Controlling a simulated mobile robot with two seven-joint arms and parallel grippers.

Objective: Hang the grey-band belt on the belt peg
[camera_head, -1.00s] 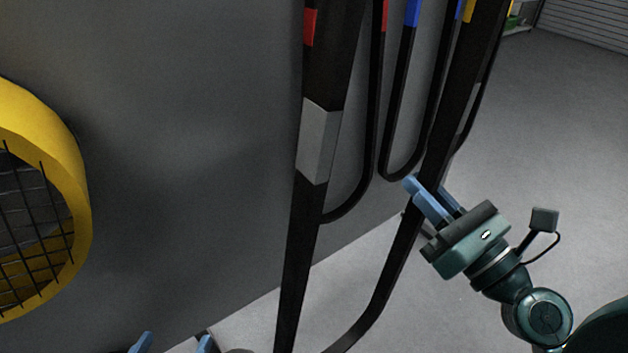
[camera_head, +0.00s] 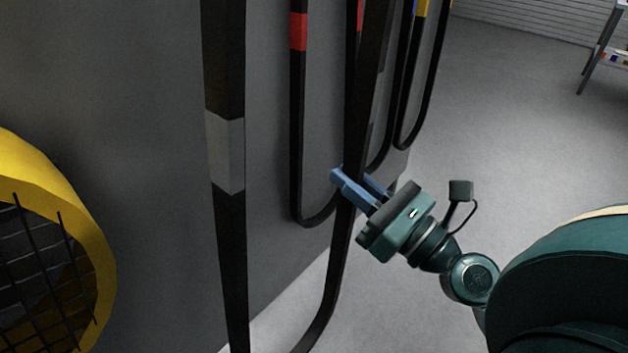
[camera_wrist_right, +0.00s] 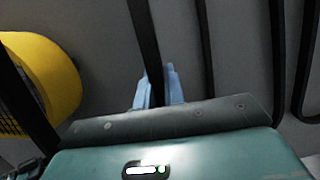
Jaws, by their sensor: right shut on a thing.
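The grey-band belt is a long black loop with a grey band (camera_head: 225,152) on its left strand in the head view. Its right strand runs down through my right gripper (camera_head: 352,187), and the loop's bottom curves near the lower edge. The blue fingers are shut on this strand. In the right wrist view the strand (camera_wrist_right: 146,40) passes between the fingers (camera_wrist_right: 157,88). The belt's top runs out of the head view. The belt peg is not in view. My left gripper is not in view.
Behind the held belt, other belts hang along the grey wall, with a red-band belt (camera_head: 298,32) and a yellow-band belt (camera_head: 421,8). A yellow ring guard with a black grille (camera_head: 88,235) stands at the left. Open floor (camera_head: 510,100) lies to the right.

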